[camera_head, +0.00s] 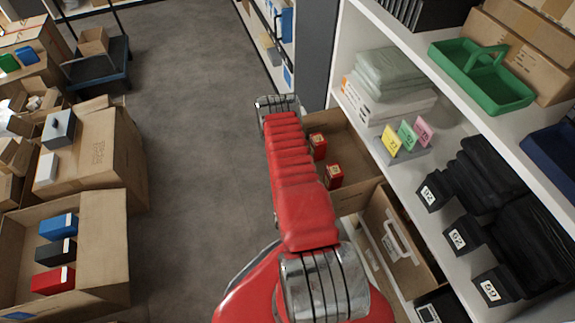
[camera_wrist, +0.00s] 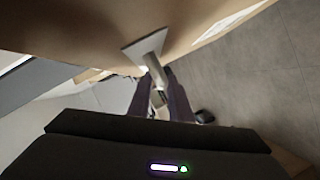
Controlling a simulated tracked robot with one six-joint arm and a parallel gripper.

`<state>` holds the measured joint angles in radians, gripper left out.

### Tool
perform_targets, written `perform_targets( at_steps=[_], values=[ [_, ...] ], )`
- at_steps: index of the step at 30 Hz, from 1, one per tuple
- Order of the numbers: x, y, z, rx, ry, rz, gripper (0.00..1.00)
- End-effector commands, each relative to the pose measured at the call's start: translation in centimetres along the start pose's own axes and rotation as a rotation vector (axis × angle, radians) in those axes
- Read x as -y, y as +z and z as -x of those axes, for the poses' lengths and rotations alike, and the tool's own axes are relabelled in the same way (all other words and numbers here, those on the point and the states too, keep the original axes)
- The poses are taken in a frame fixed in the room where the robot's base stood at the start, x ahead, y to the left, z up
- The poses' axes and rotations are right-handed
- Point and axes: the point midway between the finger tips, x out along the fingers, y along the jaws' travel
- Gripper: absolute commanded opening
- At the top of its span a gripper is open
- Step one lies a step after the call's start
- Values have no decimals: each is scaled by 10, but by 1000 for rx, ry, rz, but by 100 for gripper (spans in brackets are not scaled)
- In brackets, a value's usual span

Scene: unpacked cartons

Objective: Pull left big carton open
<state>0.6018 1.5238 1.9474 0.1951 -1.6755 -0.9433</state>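The left big carton (camera_head: 352,143) is a brown open-topped box low in the right shelf. It stands out from under the shelf board into the aisle, and its inside shows with red boxes (camera_head: 334,176) in it. My red arm covers its left side and front. In the wrist view, its brown face (camera_wrist: 75,28) fills the top, with a pale handle (camera_wrist: 147,45) on it. My gripper (camera_wrist: 158,78) has its two dark fingers close together around the handle's stem, and they look shut on it. The head view hides the gripper behind the arm.
Another carton (camera_head: 378,222) with a white handle (camera_head: 397,242) is nearer me in the same shelf. Open cartons (camera_head: 104,240) line the left side. A dark cart (camera_head: 100,68) stands at upper left. The grey floor (camera_head: 190,150) between is clear.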

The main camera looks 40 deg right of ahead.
Motion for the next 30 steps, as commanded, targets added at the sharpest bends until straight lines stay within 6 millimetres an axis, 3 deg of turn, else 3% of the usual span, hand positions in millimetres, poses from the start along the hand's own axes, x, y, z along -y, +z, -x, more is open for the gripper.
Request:
perform_targets(
  at_steps=[18,24,30],
  values=[
    [2,2,104,3,-6,2,18],
    [1,3,119,2,-3,1,18],
    [0,3,120,2,-2,1,18]
  ],
)
